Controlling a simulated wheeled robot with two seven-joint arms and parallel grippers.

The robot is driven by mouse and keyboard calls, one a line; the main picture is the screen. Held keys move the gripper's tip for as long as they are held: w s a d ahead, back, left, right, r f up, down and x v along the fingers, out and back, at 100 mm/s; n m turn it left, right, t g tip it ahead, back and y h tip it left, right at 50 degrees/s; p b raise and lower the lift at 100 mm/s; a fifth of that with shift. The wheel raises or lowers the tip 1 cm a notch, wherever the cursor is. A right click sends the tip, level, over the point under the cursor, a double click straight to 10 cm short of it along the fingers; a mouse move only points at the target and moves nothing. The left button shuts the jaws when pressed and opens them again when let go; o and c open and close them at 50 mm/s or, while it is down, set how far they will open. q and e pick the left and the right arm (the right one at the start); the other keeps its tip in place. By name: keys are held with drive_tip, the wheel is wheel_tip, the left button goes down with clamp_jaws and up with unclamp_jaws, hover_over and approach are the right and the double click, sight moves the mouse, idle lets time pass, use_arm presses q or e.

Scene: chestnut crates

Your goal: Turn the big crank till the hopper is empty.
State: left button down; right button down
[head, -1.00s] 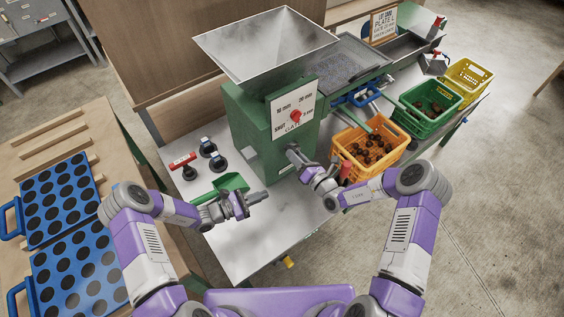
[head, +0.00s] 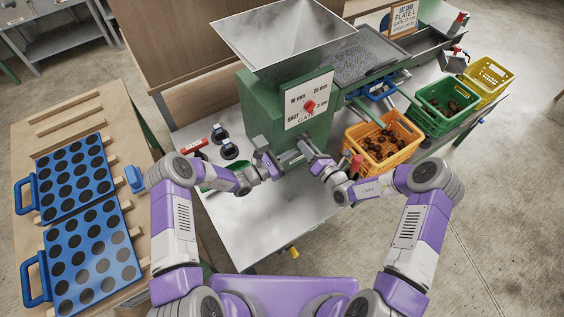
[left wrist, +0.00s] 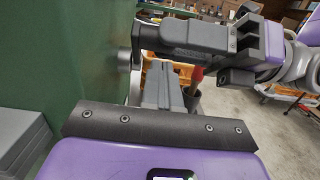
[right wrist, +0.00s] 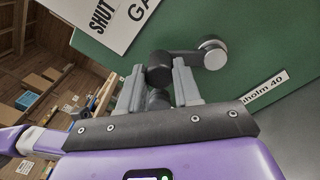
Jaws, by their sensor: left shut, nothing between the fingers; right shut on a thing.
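The grey metal hopper (head: 285,40) sits on top of the green machine (head: 258,105); the part of its inside that shows is bare grey. The crank (right wrist: 180,62) stands out from the machine's front, with a silver-capped hub and a dark grip. My right gripper (head: 305,147) is shut on the crank's grip, which shows between its fingers in the right wrist view (right wrist: 158,80). My left gripper (head: 274,168) is shut and empty, close to the left of the right one. In the left wrist view its fingers (left wrist: 162,80) are just below my right gripper.
An orange crate (head: 415,143) with brown chestnuts stands right of the machine, a red upright thing (head: 357,164) beside it. Green (head: 424,108) and yellow (head: 500,80) crates stand farther right. Blue trays (head: 88,262) lie at left.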

use_arm(q)
drive_tip(key=shift+w+d+r, duration=0.15)
drive_tip(key=shift+d+r, duration=0.15)
drive_tip(key=shift+r, duration=0.15)
drive_tip(key=shift+w+d+r, duration=0.15)
drive_tip(key=shift+d+r, duration=0.05)
drive_tip(key=shift+r, duration=0.2)
drive_tip(key=shift+w+d+r, duration=0.1)
drive_tip(key=shift+d+r, duration=0.1)
drive_tip(key=shift+r, duration=0.2)
use_arm(e)
drive_tip(key=shift+s, duration=0.1)
drive_tip(key=c, duration=0.8)
unclamp_jaws()
drive_tip(key=shift+f, duration=0.1)
